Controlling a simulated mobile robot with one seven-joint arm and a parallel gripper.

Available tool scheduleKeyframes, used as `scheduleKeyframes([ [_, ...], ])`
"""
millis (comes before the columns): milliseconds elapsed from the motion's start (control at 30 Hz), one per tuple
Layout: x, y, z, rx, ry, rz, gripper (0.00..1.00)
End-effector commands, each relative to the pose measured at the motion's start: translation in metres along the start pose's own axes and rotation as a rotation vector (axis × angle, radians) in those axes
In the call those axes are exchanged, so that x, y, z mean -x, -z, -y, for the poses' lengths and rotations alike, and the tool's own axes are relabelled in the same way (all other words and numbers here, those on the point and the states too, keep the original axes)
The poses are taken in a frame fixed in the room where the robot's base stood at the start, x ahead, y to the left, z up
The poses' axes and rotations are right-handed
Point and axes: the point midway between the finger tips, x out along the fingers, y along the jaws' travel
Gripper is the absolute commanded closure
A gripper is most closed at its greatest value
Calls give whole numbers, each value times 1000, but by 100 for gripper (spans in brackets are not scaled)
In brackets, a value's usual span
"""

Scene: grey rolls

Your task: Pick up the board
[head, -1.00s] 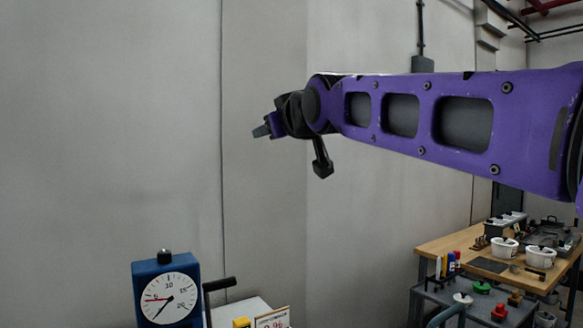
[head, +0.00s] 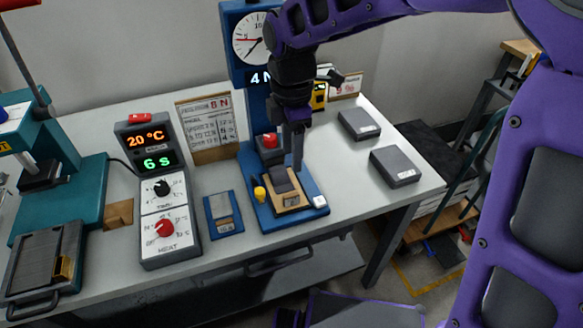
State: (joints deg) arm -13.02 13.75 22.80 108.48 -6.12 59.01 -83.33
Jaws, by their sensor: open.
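A small tan board (head: 272,186) with a dark grey strip over it lies on the base of a blue test stand (head: 311,192) with a dial. My gripper (head: 297,152) points down just above the far part of the board, in front of the stand's column. Its jaws are open, seen nearly edge-on. I cannot tell whether the fingertips touch the strip. My gripper and wrist hide part of the stand and its dial.
A red-topped part (head: 269,141) and a yellow knob (head: 260,194) stand close to the board. A heat control box (head: 166,230) and a blue-framed plate (head: 224,214) are to the left. Two dark grey blocks (head: 396,166) lie to the right, with free table between.

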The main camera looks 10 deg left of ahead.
Motion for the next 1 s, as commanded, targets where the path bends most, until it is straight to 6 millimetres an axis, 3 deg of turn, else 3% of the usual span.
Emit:
scheduleKeyframes([
  [33, -17, 0, 1, 0, 7, -1, 48],
  [300, -73, 0, 0, -1, 4, 0, 48],
  [433, -89, 0, 0, -3, 2, 1, 48],
  [667, -100, 0, -2, -3, 0, 1, 48],
  [1000, -145, 0, -5, -2, 1, 0, 48],
])
